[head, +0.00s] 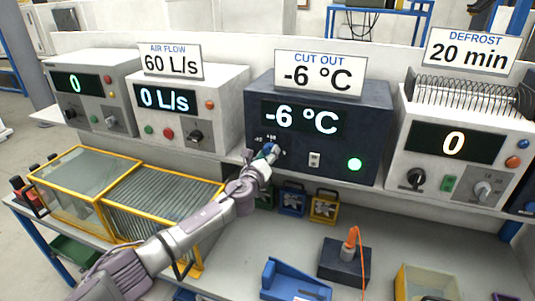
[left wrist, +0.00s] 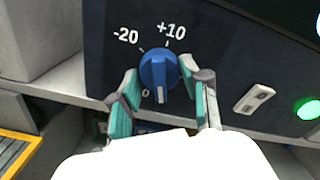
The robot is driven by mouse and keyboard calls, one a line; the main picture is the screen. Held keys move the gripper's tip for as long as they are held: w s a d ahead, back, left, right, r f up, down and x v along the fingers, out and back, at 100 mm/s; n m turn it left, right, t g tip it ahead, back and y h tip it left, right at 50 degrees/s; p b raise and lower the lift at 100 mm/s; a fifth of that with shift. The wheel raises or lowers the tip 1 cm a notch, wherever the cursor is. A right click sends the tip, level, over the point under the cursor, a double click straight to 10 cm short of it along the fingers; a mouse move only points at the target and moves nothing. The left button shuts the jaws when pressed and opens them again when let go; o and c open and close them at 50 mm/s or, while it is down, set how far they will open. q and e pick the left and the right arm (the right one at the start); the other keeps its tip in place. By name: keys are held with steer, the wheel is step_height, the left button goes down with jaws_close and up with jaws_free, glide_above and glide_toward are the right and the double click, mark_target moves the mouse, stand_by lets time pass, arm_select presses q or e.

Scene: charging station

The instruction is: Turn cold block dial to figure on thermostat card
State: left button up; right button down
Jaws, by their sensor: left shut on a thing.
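The dark cold block (head: 370,120) shows -6 °C on its display (head: 302,118). The thermostat card (head: 320,73) above it reads CUT OUT -6 °C. The blue dial (left wrist: 158,72) sits on the block's front between printed marks -20 and +10, with its pointer ridge facing down in the left wrist view. My left gripper (head: 268,152) is shut on the dial, one teal-padded finger on each side; it also shows in the left wrist view (left wrist: 159,78). In the head view the gripper partly hides the dial. My right gripper is not in view.
A green lamp (head: 355,164) glows right of a small switch (head: 314,159). A flow box (head: 185,90) stands left and a defrost box (head: 450,145) right on the shelf. Below are yellow-framed bins (head: 165,205), a blue holder (head: 295,283) and a dark block with orange cable (head: 345,262).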

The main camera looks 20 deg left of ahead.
arm_select(q)
steer(key=shift+f, duration=0.15)
steer(key=o, duration=1.1)
steer(key=shift+c, duration=0.2)
steer(key=shift+o, duration=0.4)
steer(key=s, duration=1.2)
steer(key=shift+a, duration=0.15)
